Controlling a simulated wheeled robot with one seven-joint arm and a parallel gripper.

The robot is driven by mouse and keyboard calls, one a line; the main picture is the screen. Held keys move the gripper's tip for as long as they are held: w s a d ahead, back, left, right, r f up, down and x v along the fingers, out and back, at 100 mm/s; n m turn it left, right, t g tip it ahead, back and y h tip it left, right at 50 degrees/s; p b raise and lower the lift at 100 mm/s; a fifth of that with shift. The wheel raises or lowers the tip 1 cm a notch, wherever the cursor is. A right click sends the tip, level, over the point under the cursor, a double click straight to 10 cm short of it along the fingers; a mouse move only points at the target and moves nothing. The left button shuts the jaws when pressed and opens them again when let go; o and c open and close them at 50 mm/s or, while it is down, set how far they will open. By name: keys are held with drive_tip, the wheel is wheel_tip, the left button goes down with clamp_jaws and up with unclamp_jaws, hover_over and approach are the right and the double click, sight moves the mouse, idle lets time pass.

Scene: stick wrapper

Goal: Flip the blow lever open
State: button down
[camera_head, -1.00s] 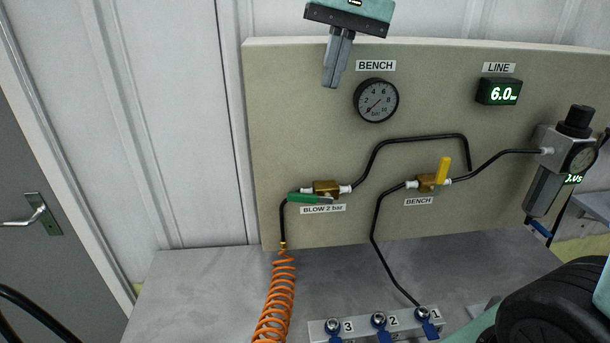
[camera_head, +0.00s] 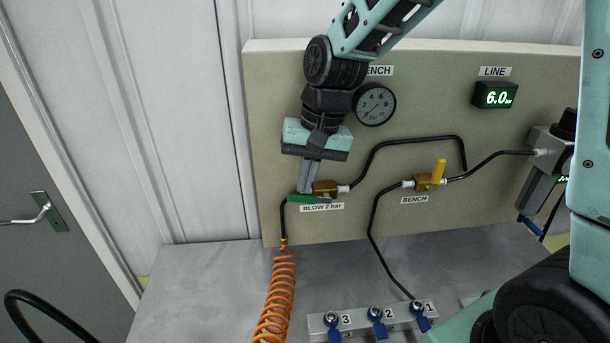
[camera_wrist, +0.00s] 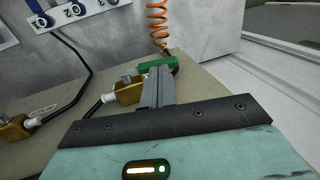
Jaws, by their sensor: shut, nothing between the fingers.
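The green blow lever (camera_head: 303,198) lies level, along the brass valve body (camera_head: 326,187) above the "BLOW 2 bar" label (camera_head: 321,208). My gripper (camera_head: 304,190) is shut and empty. It points down, with its fingertips at the lever in the head view; I cannot tell whether they touch it. In the wrist view the shut fingers (camera_wrist: 157,75) reach toward the green lever (camera_wrist: 158,64), and the brass valve (camera_wrist: 128,92) is just left of them. The fingers hide part of the lever and the valve.
The bench valve (camera_head: 423,183) has an upright yellow lever (camera_head: 439,171). A round gauge (camera_head: 374,104) and a line display (camera_head: 496,95) are on the panel. Black tubes run between the valves. An orange coiled hose (camera_head: 274,299) hangs below, and a numbered manifold (camera_head: 360,325) sits on the bench.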

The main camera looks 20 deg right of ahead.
sight(299, 195)
drive_tip(key=shift+f, duration=0.35)
drive_tip(key=shift+a+f+b, duration=0.3)
drive_tip(key=shift+f+b, duration=0.05)
drive_tip(key=shift+f, duration=0.2)
drive_tip(key=shift+a+f+b, duration=0.25)
drive_tip(key=shift+f+b, duration=0.05)
drive_tip(key=shift+f, duration=0.2)
drive_tip(key=shift+s+f, duration=0.1)
drive_tip(key=shift+s, duration=0.05)
drive_tip(key=shift+w+a+r+p, duration=0.15)
drive_tip(key=shift+w+r+p, duration=0.1)
drive_tip(key=shift+r+p, duration=0.55)
